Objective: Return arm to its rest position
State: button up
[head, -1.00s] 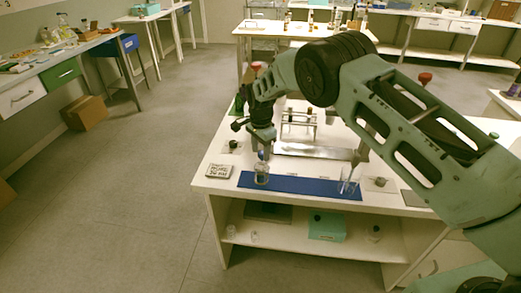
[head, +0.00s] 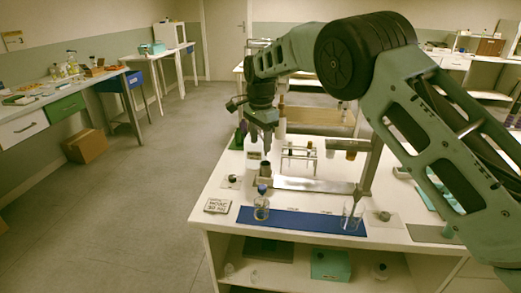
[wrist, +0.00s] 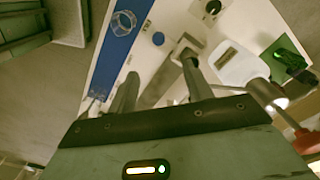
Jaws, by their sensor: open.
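My gripper (head: 266,143) hangs fingers down above the white table (head: 222,190), over its back left part. In the wrist view my gripper (wrist: 160,66) shows two fingers apart with nothing held between them.
A tube rack (head: 300,152) stands behind the metal plate. A green item (head: 240,136) is at the back left. A side bench (head: 60,95) and a cardboard box (head: 85,146) are far left; the floor between is clear.

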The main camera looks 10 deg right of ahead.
jog(key=shift+r, duration=0.1)
jog(key=s+a+r+n+y, duration=0.1)
jog(key=s+a+r+n, duration=0.3)
jog(key=s, duration=0.7)
jog(key=s+r+n+y, duration=0.1)
jog(key=s+r+n, duration=0.2)
jog(key=s+n, duration=0.55)
jog(key=s+d+f+n, duration=0.1)
jog(key=s+d+n, duration=0.1)
jog(key=s, duration=0.6)
jog(key=s+d+f+n+h, duration=0.1)
jog(key=s+d+n, duration=0.1)
jog(key=s, duration=0.7)
jog(key=s+d+f+n, duration=0.1)
jog(key=s+d+n, duration=0.2)
jog(key=s, duration=0.6)
jog(key=shift+n, duration=0.35)
